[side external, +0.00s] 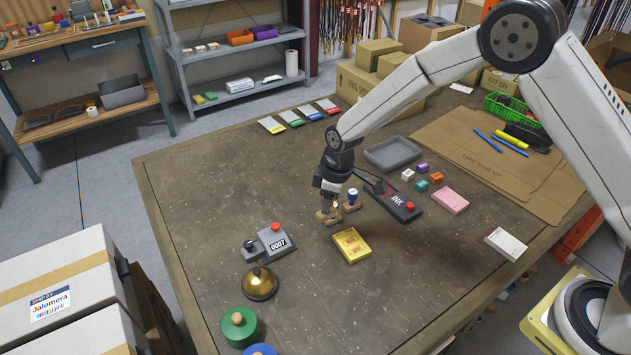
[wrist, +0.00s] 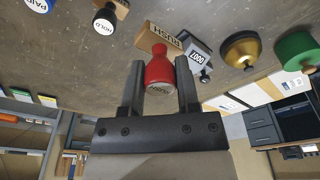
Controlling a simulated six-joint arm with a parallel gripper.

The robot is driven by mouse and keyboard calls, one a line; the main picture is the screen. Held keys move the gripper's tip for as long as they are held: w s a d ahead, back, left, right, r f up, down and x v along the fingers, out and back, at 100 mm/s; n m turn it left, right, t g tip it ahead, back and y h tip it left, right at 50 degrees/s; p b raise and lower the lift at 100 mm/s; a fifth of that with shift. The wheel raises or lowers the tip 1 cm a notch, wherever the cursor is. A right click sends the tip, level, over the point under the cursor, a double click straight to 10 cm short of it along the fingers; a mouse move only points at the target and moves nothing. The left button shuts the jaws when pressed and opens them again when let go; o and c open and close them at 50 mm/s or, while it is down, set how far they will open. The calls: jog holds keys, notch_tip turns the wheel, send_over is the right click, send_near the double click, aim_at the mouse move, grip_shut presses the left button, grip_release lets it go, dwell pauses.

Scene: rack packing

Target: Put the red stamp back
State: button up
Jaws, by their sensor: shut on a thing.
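My gripper (wrist: 160,75) is shut on the handle of the red stamp (wrist: 159,66), whose wooden block marked RUSH (wrist: 165,38) points away from the fingers. In the side view my gripper (side external: 329,200) points down, with the stamp's wooden block (side external: 327,217) below it; I cannot tell if the block touches the table. A black stamp marked HOLD (wrist: 104,20) and a blue stamp marked PAID (wrist: 38,5) show in the wrist view. A blue-topped stamp (side external: 352,195) stands just right of my gripper in the side view. No stamp rack is clearly visible.
A grey numbering machine (side external: 270,243), a brass bell (side external: 260,284) and a green round object (side external: 239,327) stand front left. A grey tray (side external: 392,153) lies behind.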

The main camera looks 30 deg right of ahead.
jog(key=shift+w+a+f, duration=0.25)
jog(key=shift+w+f, duration=0.85)
jog(key=shift+f, duration=0.25)
jog(key=shift+w+a+f, duration=0.2)
jog(key=shift+w+f, duration=0.9)
jog(key=shift+f, duration=0.2)
jog(key=shift+f, duration=0.15)
jog(key=shift+w+f, duration=0.2)
jog(key=shift+f, duration=1.5)
jog(key=shift+f, duration=0.15)
jog(key=o, duration=1)
notch_tip(320, 180, up, 12)
jog(key=s+d, duration=0.1)
jog(key=shift+s, duration=0.15)
